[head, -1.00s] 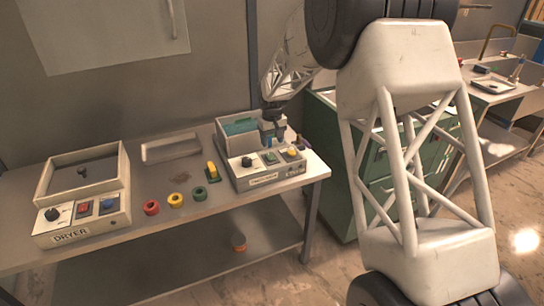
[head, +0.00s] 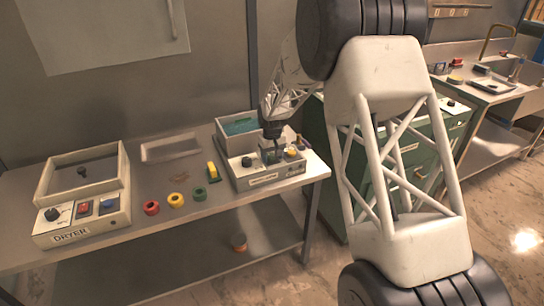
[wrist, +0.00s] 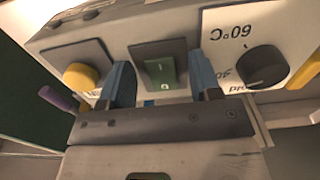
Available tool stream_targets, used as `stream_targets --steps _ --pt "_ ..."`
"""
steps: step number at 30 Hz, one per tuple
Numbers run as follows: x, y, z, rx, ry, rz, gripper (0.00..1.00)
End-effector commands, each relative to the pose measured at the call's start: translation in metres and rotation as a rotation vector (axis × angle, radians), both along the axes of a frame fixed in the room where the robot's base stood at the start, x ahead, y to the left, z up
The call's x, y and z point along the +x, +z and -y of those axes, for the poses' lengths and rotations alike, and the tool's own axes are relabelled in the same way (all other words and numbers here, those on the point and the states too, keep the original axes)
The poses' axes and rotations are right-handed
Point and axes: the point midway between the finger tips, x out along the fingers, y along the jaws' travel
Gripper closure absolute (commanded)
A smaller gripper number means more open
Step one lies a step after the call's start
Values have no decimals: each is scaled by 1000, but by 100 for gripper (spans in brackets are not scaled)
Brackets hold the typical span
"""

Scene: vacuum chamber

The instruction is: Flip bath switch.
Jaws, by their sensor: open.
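The bath (head: 231,176) is a pale box with teal liquid at the right end of the table. Its sloped panel carries a black dial (head: 246,161), a green rocker switch and a yellow knob (head: 292,152). In the wrist view the green switch (wrist: 160,72) sits on a dark plate between the yellow knob (wrist: 80,77) and the black dial (wrist: 262,66). My gripper (head: 273,155) is at the panel, in front of the switch in the head view. In the wrist view its blue fingers (wrist: 162,78) are apart, one on each side of the switch, with nothing between them that is gripped. Contact cannot be told.
The dryer (head: 85,215) stands at the left with its own dial and buttons. A purple-tipped stick (wrist: 58,98) is beside the bath. A green cabinet (head: 333,130) stands to the right.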

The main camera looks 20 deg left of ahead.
Motion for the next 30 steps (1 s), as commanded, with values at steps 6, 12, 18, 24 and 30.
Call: stream_targets --steps 6,12,18,24,30 --pt "0 -1 0 0 0 0 43" --pt "0 -1 0 0 0 0 59" --pt "0 -1 0 0 0 0 90" --pt "0 -1 -1 -8 1 -10 92" --pt "2 0 -2 -59 0 -61 92"
